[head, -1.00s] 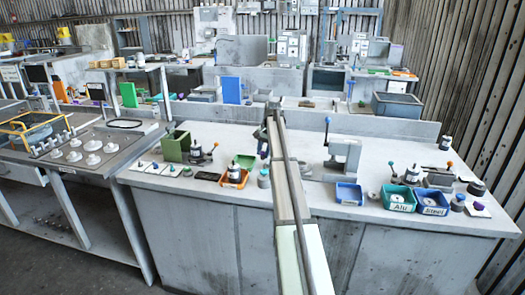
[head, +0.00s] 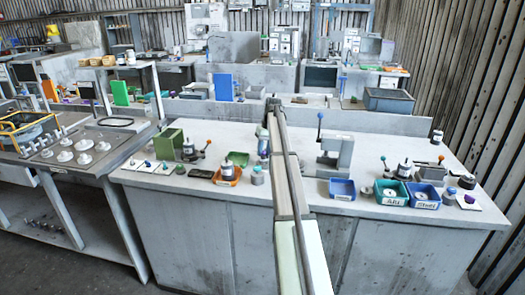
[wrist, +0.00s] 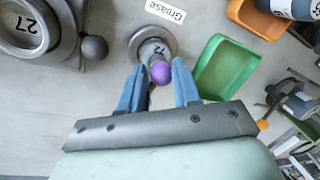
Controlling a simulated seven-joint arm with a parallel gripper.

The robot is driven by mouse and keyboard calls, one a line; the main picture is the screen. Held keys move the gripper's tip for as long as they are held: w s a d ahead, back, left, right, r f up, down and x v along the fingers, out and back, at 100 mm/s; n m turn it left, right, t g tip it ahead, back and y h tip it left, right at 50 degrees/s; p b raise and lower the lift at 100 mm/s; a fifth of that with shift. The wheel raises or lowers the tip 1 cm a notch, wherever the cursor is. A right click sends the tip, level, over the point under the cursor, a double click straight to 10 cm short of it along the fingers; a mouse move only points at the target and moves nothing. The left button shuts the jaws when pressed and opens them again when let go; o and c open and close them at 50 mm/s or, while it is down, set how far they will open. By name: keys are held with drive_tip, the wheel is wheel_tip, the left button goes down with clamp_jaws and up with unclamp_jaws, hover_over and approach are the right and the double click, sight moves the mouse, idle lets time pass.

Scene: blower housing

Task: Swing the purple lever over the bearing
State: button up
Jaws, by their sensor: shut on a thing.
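In the wrist view, my gripper (wrist: 160,88) has two blue fingers, one on each side of a purple ball knob (wrist: 160,72), and is shut on it. The knob is in front of a round grey metal part marked 72 (wrist: 139,43), covering part of its lower edge. The lever's shaft is mostly hidden behind the knob, and I cannot make out which part is the bearing. In the head view, my gripper (head: 263,146) is low over the bench, left of my arm; the purple knob cannot be made out there.
In the wrist view, a green bin (wrist: 228,68) is close right of the fingers, with an orange bin (wrist: 258,18) beyond. A large grey part marked 27 (wrist: 25,28) with a dark ball (wrist: 94,47) is at left. A Grease label (wrist: 166,11) lies above.

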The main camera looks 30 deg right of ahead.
drive_tip(key=shift+w+r+n, duration=0.1)
drive_tip(key=shift+n, duration=0.2)
drive_tip(key=o, duration=1)
wheel_tip(320, 180, up, 14)
drive_tip(key=d, duration=0.2)
drive_tip(key=shift+s+d+f, duration=0.25)
drive_tip(key=shift+s+d, duration=0.1)
